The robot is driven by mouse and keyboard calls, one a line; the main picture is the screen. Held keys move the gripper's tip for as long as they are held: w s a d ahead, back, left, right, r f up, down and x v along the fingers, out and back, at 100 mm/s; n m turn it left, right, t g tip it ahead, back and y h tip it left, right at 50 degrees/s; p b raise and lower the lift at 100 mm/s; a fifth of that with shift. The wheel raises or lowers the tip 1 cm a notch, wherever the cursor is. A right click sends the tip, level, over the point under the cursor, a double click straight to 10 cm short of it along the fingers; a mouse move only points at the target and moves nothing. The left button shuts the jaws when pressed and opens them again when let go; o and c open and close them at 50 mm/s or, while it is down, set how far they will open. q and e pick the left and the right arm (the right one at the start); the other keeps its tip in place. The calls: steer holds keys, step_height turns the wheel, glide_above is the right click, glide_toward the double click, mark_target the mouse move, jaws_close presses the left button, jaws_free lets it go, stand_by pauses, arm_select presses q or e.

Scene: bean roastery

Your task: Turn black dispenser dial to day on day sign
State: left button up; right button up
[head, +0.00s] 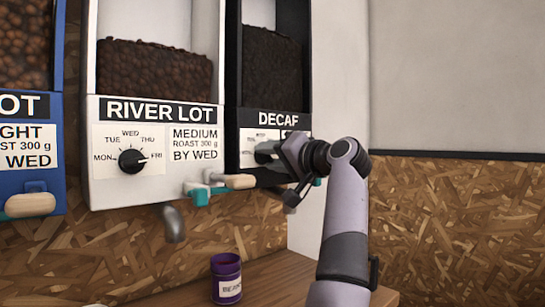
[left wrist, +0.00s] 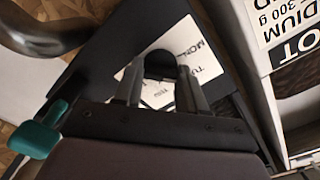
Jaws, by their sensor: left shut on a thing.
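The black dispenser, labelled DECAF (head: 278,119), hangs at the right end of the row in the head view. My left gripper (head: 272,153) is at its dial plate, covering the dial and most of the day sign. In the left wrist view, the fingers of my left gripper (left wrist: 158,88) are shut on the dark round dial (left wrist: 160,65). Part of the white dial plate (left wrist: 205,62) shows there, with MON and the start of TUE readable. Where the dial points is hidden, and so is the day named on the sign. My right gripper is not in view.
A blue dispenser (head: 28,103) stands farther left. Handles and a spout (head: 174,224) stick out below. A purple jar (head: 226,277) stands on the wooden counter (head: 275,280).

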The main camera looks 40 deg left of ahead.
arm_select(q)
steer(key=o, duration=1)
steer(key=shift+a+r, duration=0.15)
steer(key=shift+r, duration=0.1)
steer(key=shift+o, duration=0.3)
steer(key=shift+f, duration=0.15)
steer(key=shift+d+f, duration=0.1)
steer(key=shift+d, duration=0.4)
steer(key=d, duration=0.6)
steer(key=shift+s, duration=0.3)
steer(key=shift+d, duration=0.1)
